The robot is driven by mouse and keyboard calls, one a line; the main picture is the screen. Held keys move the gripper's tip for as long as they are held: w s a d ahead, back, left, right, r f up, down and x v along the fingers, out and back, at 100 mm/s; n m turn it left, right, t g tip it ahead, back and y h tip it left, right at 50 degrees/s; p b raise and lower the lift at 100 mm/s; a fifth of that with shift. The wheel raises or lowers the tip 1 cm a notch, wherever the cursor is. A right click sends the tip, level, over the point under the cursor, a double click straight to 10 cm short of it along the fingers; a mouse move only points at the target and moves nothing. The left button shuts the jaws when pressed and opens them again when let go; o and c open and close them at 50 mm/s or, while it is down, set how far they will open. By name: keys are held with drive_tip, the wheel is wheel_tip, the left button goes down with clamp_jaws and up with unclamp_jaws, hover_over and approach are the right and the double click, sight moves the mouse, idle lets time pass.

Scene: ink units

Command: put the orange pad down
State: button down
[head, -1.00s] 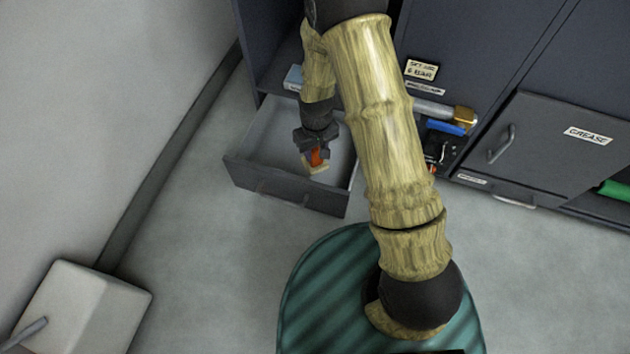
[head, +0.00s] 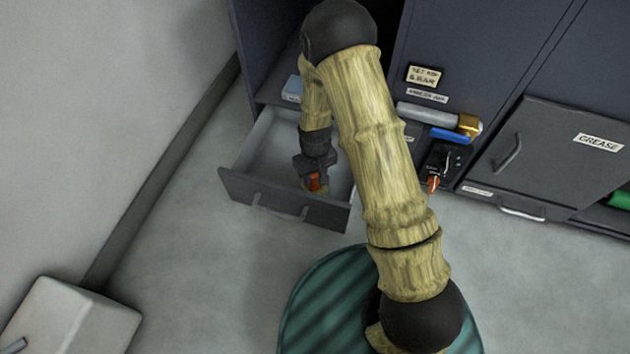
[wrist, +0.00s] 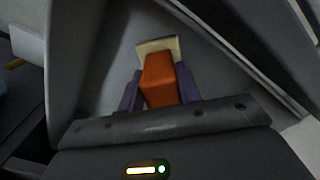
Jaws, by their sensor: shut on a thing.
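The orange pad (wrist: 160,80) is held between the two purple-grey fingers of my gripper (wrist: 160,92) in the wrist view. A pale tan piece (wrist: 158,46) shows at the pad's far end. In the head view my gripper (head: 316,178) is down inside the open drawer (head: 282,202), near its front right part, with a bit of the orange pad (head: 315,184) visible. My gripper is shut on the pad. I cannot tell whether the pad touches the drawer floor.
The open drawer's left part is bare. A light blue box (head: 292,89) lies in the open bay above it. A pale bin (head: 75,315) stands at lower left.

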sight(315, 181)
drive_tip(key=shift+f+b, duration=0.7)
drive_tip(key=shift+f, duration=0.8)
drive_tip(key=shift+f, duration=0.1)
drive_tip(key=c, duration=1)
unclamp_jaws()
drive_tip(key=shift+o, duration=0.2)
wheel_tip(315, 181, up, 12)
drive_tip(key=p, duration=0.8)
drive_tip(key=shift+f, duration=0.15)
drive_tip(key=shift+r, duration=0.3)
